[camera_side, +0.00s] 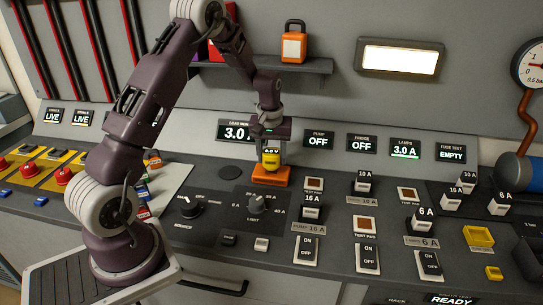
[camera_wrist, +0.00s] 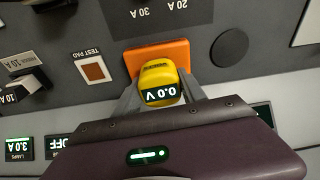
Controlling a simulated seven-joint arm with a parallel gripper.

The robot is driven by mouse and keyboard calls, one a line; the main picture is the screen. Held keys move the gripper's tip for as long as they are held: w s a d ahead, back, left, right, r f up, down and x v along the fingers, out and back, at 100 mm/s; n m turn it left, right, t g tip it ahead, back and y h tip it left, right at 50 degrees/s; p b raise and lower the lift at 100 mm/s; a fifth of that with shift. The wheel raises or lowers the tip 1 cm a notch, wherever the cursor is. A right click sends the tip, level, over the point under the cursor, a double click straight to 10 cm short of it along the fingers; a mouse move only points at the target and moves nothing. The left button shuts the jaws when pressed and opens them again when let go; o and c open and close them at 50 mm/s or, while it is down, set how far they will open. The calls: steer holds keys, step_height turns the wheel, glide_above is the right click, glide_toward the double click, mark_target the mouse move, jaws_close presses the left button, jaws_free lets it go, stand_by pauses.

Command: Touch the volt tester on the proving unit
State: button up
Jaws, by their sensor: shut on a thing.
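The volt tester (camera_side: 271,160) is yellow with a dark display reading 0.0 V, clearer in the wrist view (camera_wrist: 157,75). My gripper (camera_side: 270,148) is shut on the tester, with a finger on each side of it in the wrist view (camera_wrist: 160,93). The tester is upright at an orange block (camera_side: 270,178) on the dark panel; the block shows behind it in the wrist view (camera_wrist: 138,57). I cannot tell whether the tester rests on the block or is just above it. No label identifies the block as the proving unit.
Test pads, such as one at the right (camera_side: 315,184), sit among several fuse holders and ON switches. A round dark disc (camera_side: 230,172) is left of the block. A shelf (camera_side: 318,66) carries an orange padlock-shaped thing (camera_side: 293,46).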

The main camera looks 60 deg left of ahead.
steer(key=shift+f, duration=0.6)
stand_by(1.1)
steer(key=shift+r, duration=3.55)
